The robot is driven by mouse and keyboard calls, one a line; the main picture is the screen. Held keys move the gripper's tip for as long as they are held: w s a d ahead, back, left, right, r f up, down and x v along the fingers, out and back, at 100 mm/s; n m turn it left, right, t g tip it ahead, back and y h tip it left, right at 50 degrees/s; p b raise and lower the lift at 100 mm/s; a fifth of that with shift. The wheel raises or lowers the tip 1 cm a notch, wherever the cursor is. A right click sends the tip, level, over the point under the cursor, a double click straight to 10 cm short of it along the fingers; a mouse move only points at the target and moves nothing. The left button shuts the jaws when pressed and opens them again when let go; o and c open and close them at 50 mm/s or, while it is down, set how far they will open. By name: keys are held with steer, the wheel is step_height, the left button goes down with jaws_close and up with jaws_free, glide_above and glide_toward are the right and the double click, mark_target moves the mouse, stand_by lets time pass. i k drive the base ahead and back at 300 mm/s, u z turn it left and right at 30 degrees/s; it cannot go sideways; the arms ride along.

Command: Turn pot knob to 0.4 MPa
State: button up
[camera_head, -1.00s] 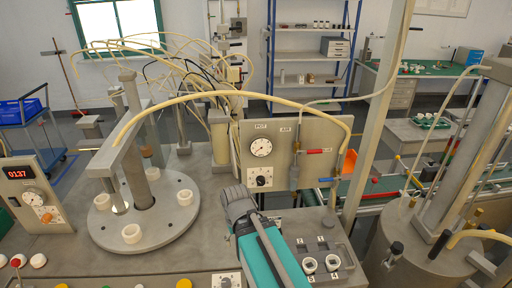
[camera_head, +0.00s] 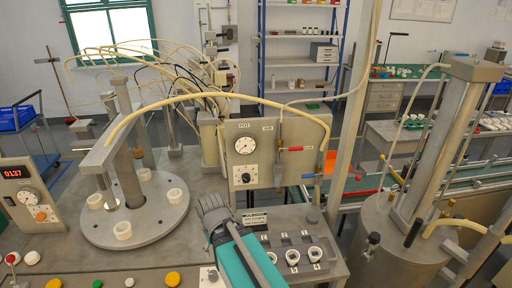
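The pot knob (camera_head: 245,176) is a black knob on a white plate, low on the upright grey panel (camera_head: 285,170). The round white pot gauge (camera_head: 246,146) sits above it, under a "POT" label; its reading is too small to tell. My gripper (camera_head: 209,204) is at the end of my teal and grey arm, seen from behind, in front of the panel, below and left of the knob in the picture. It appears apart from the knob. Its fingers are hidden, so I cannot tell whether it is open or shut.
An "AIR" valve with a red lever (camera_head: 290,149) is right of the gauge. A blue lever (camera_head: 311,176) is lower right. A round plate (camera_head: 100,230) with white cups stands left. A socket box (camera_head: 301,237) sits right of my arm. Hoses arch overhead.

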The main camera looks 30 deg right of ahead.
mark_target(245, 177)
steer(key=u, duration=0.15)
steer(key=k, duration=0.95)
steer(key=z, duration=0.5)
steer(key=i, duration=1.4)
steer(key=z, duration=0.2)
